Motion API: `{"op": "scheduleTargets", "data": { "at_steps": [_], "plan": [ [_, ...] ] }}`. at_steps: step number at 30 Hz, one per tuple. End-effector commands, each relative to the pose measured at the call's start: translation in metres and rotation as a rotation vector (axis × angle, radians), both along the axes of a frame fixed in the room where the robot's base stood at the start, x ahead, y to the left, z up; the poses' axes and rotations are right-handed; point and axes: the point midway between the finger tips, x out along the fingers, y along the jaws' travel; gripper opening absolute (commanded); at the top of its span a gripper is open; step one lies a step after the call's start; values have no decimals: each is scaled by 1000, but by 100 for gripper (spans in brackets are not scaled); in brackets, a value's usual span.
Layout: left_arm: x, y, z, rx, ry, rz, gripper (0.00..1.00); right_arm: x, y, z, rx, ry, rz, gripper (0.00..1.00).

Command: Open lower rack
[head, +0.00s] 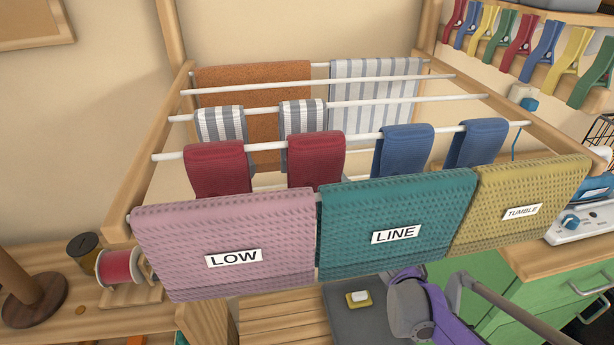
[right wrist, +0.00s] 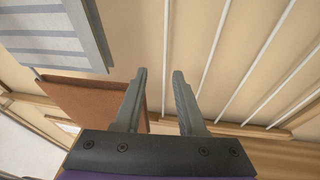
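A wooden drying rack with white rods (head: 330,103) stands out from the wall, hung with cloths. Its front edge carries a pink towel labelled LOW (head: 225,235), a teal towel labelled LINE (head: 390,210) and a yellow towel labelled TUMBLE (head: 520,200). My right arm comes in at the bottom right; its fingers are hidden behind the teal towel in the head view. In the right wrist view my right gripper (right wrist: 160,72) is open and empty, with white rods (right wrist: 250,60) beyond it. No lower rack can be clearly made out. My left gripper is not in view.
Red cloths (head: 217,170), blue cloths (head: 403,150), striped cloths and an orange towel (head: 285,75) hang farther back. A red spool (head: 118,266) stands at left. Coloured clips (head: 520,40) line the right wall. Green drawers (head: 530,310) are below right.

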Motion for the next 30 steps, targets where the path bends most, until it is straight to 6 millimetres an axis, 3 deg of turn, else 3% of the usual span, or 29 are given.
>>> {"op": "scheduleTargets", "data": {
  "at_steps": [1, 6, 11, 21, 30],
  "plan": [
    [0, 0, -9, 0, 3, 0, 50, 4, 9, -11, -33, -31, 40, 40],
    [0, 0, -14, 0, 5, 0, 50, 8, 26, -18, -89, -91, 109, 40],
    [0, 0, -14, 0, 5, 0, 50, 24, 38, -13, -92, -95, 114, 40],
    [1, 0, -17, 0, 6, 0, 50, 75, 73, -2, -89, -93, 113, 40],
    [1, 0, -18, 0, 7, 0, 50, 92, 84, 2, -90, -93, 110, 40]
  ]
}}
